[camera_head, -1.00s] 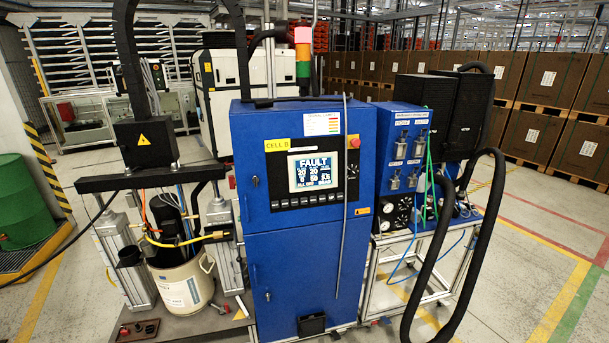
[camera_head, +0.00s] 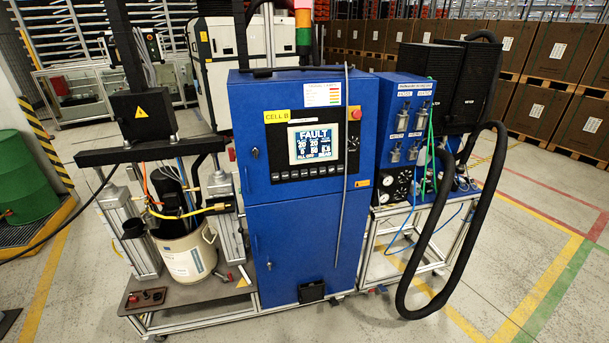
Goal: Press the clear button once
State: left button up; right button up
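A tall blue control cabinet (camera_head: 305,235) stands upright in the middle of the view. Its black panel carries a lit screen (camera_head: 314,144) that reads FAULT in large letters, with rows of smaller text and numbers below. A row of small dark buttons (camera_head: 305,174) runs under the screen. Their labels are too small to read, so I cannot tell which one is the clear button. A red knob (camera_head: 356,114) sits at the panel's upper right. Neither of my grippers is in view.
A pail (camera_head: 187,257) stands under the pump frame (camera_head: 130,155) left of the cabinet. A blue unit (camera_head: 408,130) with gauges and a looping black hose (camera_head: 470,235) stands to the right. A thin grey rod (camera_head: 344,190) crosses the cabinet's front. The floor at the front right is clear.

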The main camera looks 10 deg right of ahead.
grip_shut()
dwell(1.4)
